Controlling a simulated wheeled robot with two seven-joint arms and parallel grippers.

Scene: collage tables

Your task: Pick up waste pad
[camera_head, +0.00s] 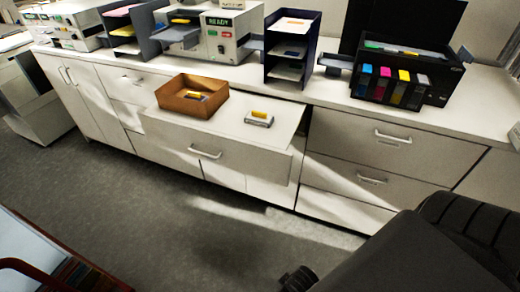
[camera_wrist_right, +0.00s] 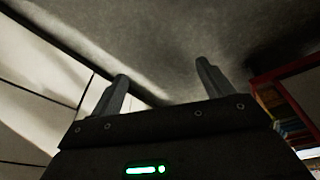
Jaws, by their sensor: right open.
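Two small grey-and-white items with yellow tops could be the waste pad; I cannot tell which. One grey block (camera_head: 259,119) lies on the white pulled-out drawer top (camera_head: 235,131). The other, a yellow-topped item (camera_head: 195,96), lies inside an open brown box (camera_head: 180,103) to its left. My right gripper (camera_wrist_right: 163,84) is open and empty in the right wrist view, its two fingers apart over the grey floor. It is away from both items. My right arm fills the lower right of the head view. My left gripper is not in view.
A black printer (camera_head: 408,75) with coloured cartridges stands on the counter at right. A dark tray rack (camera_head: 290,50) and a white machine (camera_head: 215,35) marked READY stand left of it. A red-edged shelf (camera_head: 70,268) is at lower left. Grey floor (camera_head: 170,220) lies open before the cabinets.

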